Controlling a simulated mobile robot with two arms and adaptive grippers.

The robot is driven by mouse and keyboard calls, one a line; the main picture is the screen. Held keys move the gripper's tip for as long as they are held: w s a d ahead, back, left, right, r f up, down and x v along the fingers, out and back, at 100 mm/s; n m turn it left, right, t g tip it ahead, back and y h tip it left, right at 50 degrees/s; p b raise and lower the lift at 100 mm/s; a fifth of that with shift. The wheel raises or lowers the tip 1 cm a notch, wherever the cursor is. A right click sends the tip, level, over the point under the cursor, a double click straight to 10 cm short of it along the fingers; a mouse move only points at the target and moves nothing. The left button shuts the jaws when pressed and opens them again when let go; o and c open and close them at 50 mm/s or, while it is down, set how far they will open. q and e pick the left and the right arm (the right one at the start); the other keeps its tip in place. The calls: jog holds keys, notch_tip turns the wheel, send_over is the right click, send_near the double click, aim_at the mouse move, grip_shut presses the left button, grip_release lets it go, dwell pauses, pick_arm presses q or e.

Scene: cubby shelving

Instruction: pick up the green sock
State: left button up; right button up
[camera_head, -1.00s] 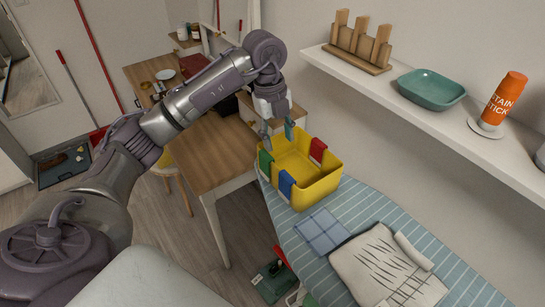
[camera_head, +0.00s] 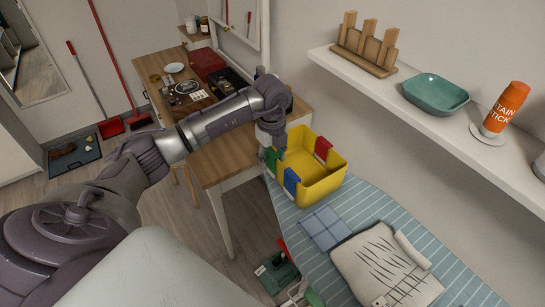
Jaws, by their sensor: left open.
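The green sock (camera_head: 270,159) hangs over the left rim of the yellow bin (camera_head: 322,185), at its back-left part. My left gripper (camera_head: 276,150) points down right at the sock, with its fingers open near that rim. The fingers partly cover the sock, and I cannot tell whether they touch it. A blue sock (camera_head: 291,181) hangs on the bin's near-left side and a red one (camera_head: 323,149) on its right rim. My right gripper is not in view.
The bin stands on a striped ironing board (camera_head: 385,225) with a folded blue cloth (camera_head: 325,228) and a light garment (camera_head: 385,268). A white wall shelf (camera_head: 405,95) juts out at right. A wooden desk (camera_head: 215,160) stands behind my left arm.

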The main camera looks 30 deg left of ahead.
pick_arm(q)
notch_tip(320, 180, down, 2)
jog(key=shift+f, duration=0.1)
grip_shut()
jog(key=shift+r, duration=0.25)
